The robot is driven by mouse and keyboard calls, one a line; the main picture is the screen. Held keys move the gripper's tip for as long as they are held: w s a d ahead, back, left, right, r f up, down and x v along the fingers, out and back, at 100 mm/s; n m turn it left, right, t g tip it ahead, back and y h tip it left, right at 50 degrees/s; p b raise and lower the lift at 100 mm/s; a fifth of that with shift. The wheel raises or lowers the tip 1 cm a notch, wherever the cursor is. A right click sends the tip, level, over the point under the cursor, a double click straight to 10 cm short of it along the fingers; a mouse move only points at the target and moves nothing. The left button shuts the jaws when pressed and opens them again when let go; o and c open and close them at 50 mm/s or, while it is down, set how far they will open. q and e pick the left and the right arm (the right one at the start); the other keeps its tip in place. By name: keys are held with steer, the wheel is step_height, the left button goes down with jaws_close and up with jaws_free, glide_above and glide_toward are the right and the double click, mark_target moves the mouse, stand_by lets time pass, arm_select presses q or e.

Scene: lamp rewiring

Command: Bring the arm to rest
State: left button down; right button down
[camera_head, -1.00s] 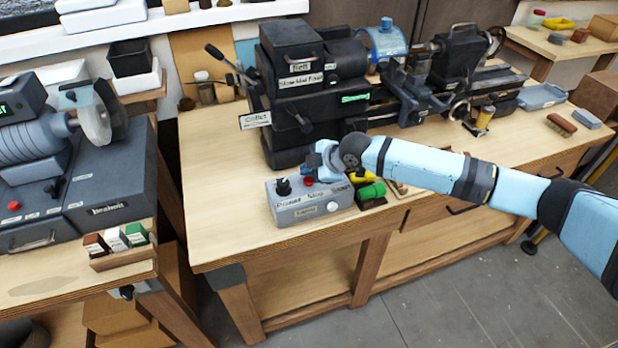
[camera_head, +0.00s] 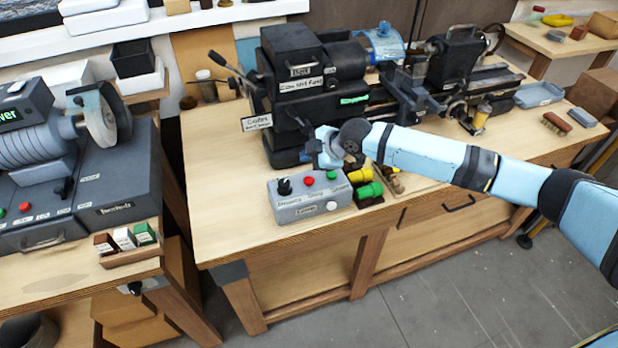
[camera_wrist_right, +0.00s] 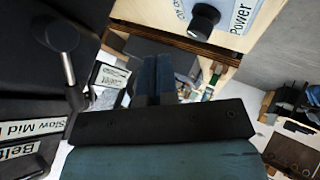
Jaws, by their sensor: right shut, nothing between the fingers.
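My right arm (camera_head: 430,152) reaches in from the right edge of the head view. Its gripper (camera_head: 320,148) hangs above the wooden bench, between the dark lathe and the grey control box (camera_head: 312,206). It is shut and empty, and apart from the control box. In the right wrist view the two closed fingers (camera_wrist_right: 153,78) show side by side, with nothing between them. The control box has a black knob, a red button, a green button and a white button on it. My left gripper is not in view.
The lathe (camera_head: 308,82) stands close behind the right gripper. Yellow and green cylinders (camera_head: 368,190) sit in a holder beside the control box. A grinder bench (camera_head: 90,262) stands at the left. The bench top left of the control box (camera_head: 225,180) is clear.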

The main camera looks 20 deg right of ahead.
stand_by(0.5)
steer(key=s+a+f+m+t+y, duration=0.1)
steer(key=s+a+f+m, duration=0.3)
steer(key=s, duration=0.3)
steer(key=s+a+f+m+t+y, duration=0.1)
steer(key=s+a+f, duration=0.45)
steer(key=s, duration=0.25)
steer(key=s+d+f+m+t+h, duration=0.1)
steer(key=s+d+f+m+h, duration=0.1)
steer(key=s+d+m, duration=0.3)
steer(key=s+d+f+m+t+h, duration=0.1)
steer(key=s+d+f+m+h, duration=0.2)
steer(key=s, duration=1.1)
steer(key=shift+d+f+m, duration=0.9)
steer(key=shift+d+f, duration=0.05)
steer(key=shift+d, duration=0.1)
